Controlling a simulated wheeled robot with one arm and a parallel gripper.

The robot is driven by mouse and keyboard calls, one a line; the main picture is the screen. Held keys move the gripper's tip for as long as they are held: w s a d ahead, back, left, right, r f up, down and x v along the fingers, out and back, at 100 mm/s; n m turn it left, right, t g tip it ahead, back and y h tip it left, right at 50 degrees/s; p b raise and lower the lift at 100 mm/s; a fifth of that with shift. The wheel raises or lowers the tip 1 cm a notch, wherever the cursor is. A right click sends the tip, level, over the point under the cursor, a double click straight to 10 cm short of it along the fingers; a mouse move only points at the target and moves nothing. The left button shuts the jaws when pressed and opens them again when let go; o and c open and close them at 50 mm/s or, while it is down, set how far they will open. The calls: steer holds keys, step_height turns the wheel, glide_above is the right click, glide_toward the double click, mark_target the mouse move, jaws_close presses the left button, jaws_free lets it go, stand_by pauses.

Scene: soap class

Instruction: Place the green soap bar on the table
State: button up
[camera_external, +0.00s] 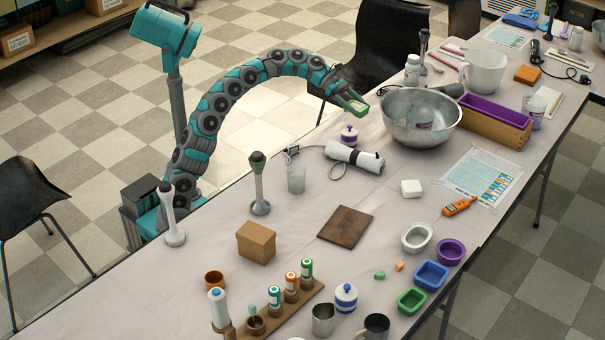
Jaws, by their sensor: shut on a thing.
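My gripper (349,98) is at the end of my teal and grey arm, raised above the far side of the table (315,200). It is shut on the green soap bar (354,104), which shows as a small green shape with a pale patch between the fingers; the fingers hide part of it.
A white cylindrical device (354,158) with a cord lies below the gripper. Small moulds, including a green one (411,301), stand front right. Bare tabletop surrounds the board.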

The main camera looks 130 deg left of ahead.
mark_target(357, 124)
steer(key=shift+f+b, duration=0.3)
steer(key=shift+f, duration=1.95)
steer(key=shift+f, duration=0.1)
steer(key=o, duration=1.5)
steer(key=shift+c, duration=0.2)
steer(key=shift+s+r, duration=0.25)
steer(key=shift+s, duration=0.05)
steer(key=v, duration=1.1)
steer(key=shift+s+p, duration=0.15)
steer(key=shift+p, duration=0.3)
steer(key=shift+r, duration=0.1)
